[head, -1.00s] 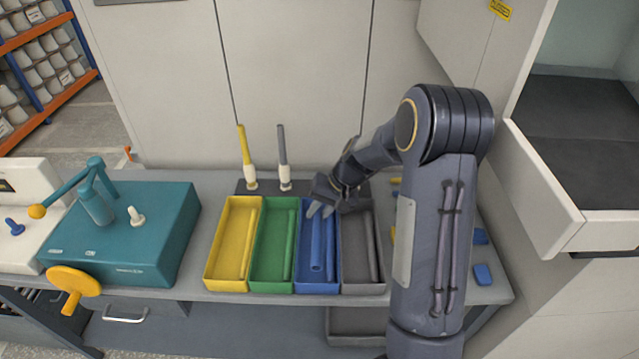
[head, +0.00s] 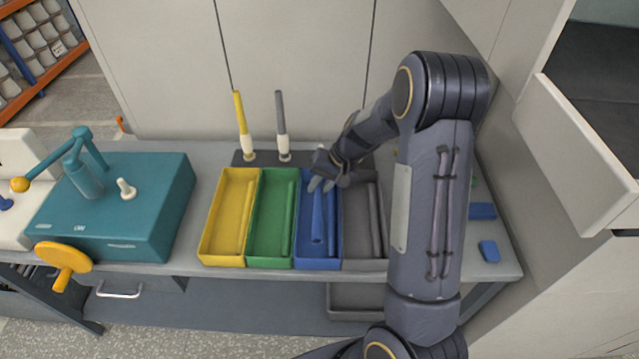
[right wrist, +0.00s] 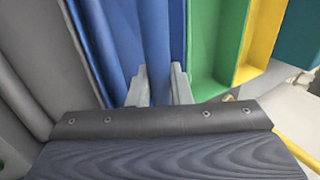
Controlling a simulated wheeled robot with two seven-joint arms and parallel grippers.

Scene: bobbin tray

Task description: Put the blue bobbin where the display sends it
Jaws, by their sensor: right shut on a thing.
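The blue bobbin (head: 317,224) is a long blue tube lying lengthwise in the blue compartment (head: 317,264) of the row of bins. My right gripper (head: 321,184) reaches down into the far part of that compartment, shut on the bobbin. In the right wrist view, its two grey fingertips (right wrist: 159,85) sit on either side of the blue bobbin (right wrist: 157,45). The bobbin's far end is hidden by the gripper. No readable display shows, and my left gripper is out of view.
Yellow (head: 223,259), green (head: 269,262) and grey (head: 364,265) compartments flank the blue one. A yellow spindle (head: 241,115) and a grey spindle (head: 280,115) stand upright behind them. A teal machine (head: 150,215) with a crank stands left. My arm covers the bench's right part.

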